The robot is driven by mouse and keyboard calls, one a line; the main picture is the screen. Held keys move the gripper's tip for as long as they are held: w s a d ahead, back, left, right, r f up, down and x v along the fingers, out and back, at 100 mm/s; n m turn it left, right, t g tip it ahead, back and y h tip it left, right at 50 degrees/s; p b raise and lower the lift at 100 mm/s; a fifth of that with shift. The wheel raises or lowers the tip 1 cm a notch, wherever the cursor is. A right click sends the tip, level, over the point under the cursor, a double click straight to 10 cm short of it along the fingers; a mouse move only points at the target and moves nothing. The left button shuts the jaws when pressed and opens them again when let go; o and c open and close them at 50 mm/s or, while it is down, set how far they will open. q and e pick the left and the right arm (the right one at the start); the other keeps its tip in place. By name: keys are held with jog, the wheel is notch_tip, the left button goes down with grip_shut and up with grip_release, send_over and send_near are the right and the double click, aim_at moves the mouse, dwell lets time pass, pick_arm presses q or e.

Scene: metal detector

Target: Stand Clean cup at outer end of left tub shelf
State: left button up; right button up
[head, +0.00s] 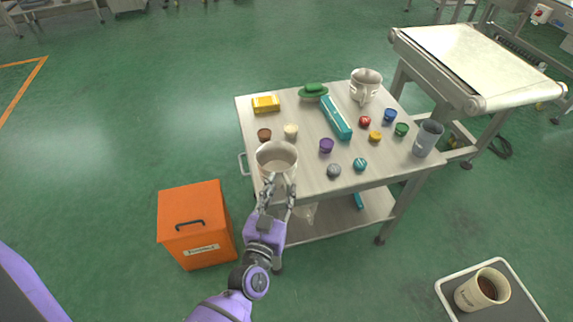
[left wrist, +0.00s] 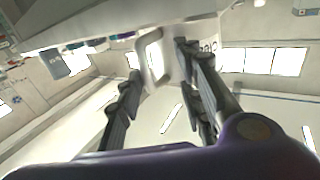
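A white cup (head: 277,157) is upright at the table's near left edge, its handle side toward me. My left gripper (head: 279,184) is at its near side, with its fingers apart. In the left wrist view, the cup's pale handle (left wrist: 152,58) shows between the spread fingers (left wrist: 160,70), with part of dark lettering on the cup wall beside it. Contact with the handle is not clear. A second white mug (head: 366,87) stands at the table's back. A cream cup (head: 489,286) with dark contents stands on a grey tray (head: 452,283) at lower right. My right gripper is out of view.
The table (head: 300,197) holds several small coloured pots, a teal box (head: 336,118), a yellow box (head: 265,104), a green hat-like item (head: 313,91) and a grey tumbler (head: 428,138). An orange bin (head: 195,224) stands at left. A conveyor (head: 477,66) is behind right.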

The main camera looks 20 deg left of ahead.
pick_arm(q)
jog(key=shift+w+a, duration=0.15)
jog(key=shift+w, duration=1.4)
jog(key=shift+c, duration=0.4)
grip_shut()
jog(key=shift+r, duration=0.1)
